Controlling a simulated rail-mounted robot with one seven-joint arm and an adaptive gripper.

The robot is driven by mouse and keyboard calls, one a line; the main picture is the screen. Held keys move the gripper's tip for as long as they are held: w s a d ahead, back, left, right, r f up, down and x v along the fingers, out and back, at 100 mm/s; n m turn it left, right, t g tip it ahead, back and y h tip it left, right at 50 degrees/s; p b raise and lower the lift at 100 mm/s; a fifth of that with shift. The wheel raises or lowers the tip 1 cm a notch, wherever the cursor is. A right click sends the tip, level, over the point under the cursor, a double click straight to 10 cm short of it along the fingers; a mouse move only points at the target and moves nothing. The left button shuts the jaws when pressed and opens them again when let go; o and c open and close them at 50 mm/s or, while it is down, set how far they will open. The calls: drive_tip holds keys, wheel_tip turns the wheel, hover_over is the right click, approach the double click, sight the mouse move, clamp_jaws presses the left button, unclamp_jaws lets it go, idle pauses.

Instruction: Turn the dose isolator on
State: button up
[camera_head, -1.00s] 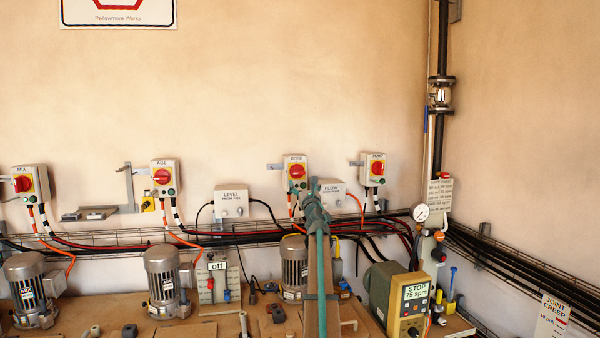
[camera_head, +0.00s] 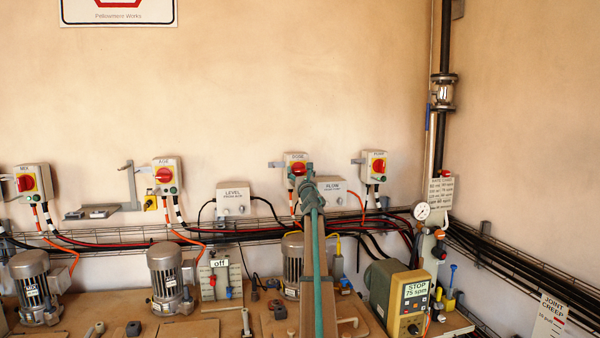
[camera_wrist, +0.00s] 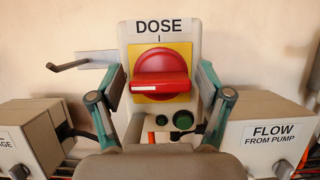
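The DOSE isolator (camera_wrist: 185,45) is a pale wall box with a red rotary handle (camera_wrist: 160,80) on a yellow plate. The handle's grip bar lies horizontal, and an "I" mark is printed above the plate. A dark and a green round button sit below it. The isolator also shows in the head view (camera_head: 289,163), partly hidden by my arm. My gripper (camera_wrist: 161,72) is open and empty, with one finger on each side of the red handle. Whether the fingers touch the box cannot be told. My gripper also shows in the head view (camera_head: 304,178), in front of the isolator.
The FLOW box (camera_wrist: 268,135) is close on the right, with another knobbed box (camera_wrist: 25,130) on the left. A metal bracket (camera_wrist: 85,60) sticks out left of the isolator. Similar AGE (camera_head: 165,163) and PUMP (camera_head: 383,160) isolators flank it. Cables and motors lie below.

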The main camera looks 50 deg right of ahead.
drive_tip(key=c, duration=0.9)
drive_tip(key=shift+o, duration=0.2)
